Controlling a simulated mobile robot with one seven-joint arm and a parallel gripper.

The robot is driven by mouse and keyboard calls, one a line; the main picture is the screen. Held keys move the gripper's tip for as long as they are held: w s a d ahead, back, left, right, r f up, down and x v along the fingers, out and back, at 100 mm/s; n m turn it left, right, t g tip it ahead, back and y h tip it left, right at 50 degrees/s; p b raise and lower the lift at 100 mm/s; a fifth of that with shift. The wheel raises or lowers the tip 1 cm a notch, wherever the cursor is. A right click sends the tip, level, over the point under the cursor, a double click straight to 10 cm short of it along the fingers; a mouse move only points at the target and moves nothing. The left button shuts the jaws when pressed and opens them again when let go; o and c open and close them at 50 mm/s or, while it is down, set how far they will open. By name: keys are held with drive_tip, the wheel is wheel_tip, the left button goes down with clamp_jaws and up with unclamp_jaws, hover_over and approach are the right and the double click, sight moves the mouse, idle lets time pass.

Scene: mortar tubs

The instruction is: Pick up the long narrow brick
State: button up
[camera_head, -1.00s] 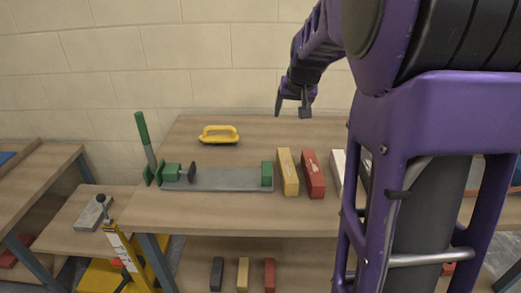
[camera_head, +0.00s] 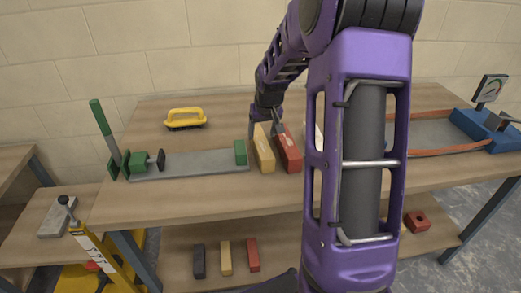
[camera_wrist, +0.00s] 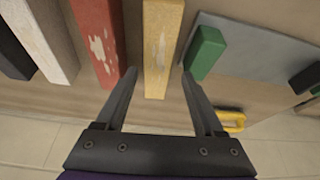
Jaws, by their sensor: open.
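Several long bricks lie side by side on the bench. A yellow brick (camera_head: 264,152) with a pale worn patch looks long and narrow; it also shows in the wrist view (camera_wrist: 160,40). A red brick (camera_head: 289,152) with pale patches lies right of it in the head view, and left of it in the wrist view (camera_wrist: 100,40). My gripper (camera_head: 265,122) is open over the far end of the yellow brick. In the wrist view its fingers (camera_wrist: 160,75) appear one on each side of that brick. I cannot tell how far down they reach.
A grey plate clamp with a green block (camera_head: 240,152) lies close left of the yellow brick. A yellow-handled brush (camera_head: 186,118) is farther back. A white brick (camera_wrist: 42,40) and a dark brick (camera_wrist: 10,50) lie beyond the red one. My arm hides part of the bench.

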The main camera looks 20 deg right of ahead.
sight(261, 140)
drive_tip(key=x, duration=0.4)
drive_tip(key=b+x, duration=0.1)
drive_tip(key=x, duration=0.2)
drive_tip(key=shift+w+d+r, duration=0.1)
drive_tip(key=shift+w+d, duration=0.15)
drive_tip(key=shift+w, duration=0.15)
drive_tip(key=shift+c, duration=0.3)
clamp_jaws()
drive_tip(key=shift+r, duration=0.2)
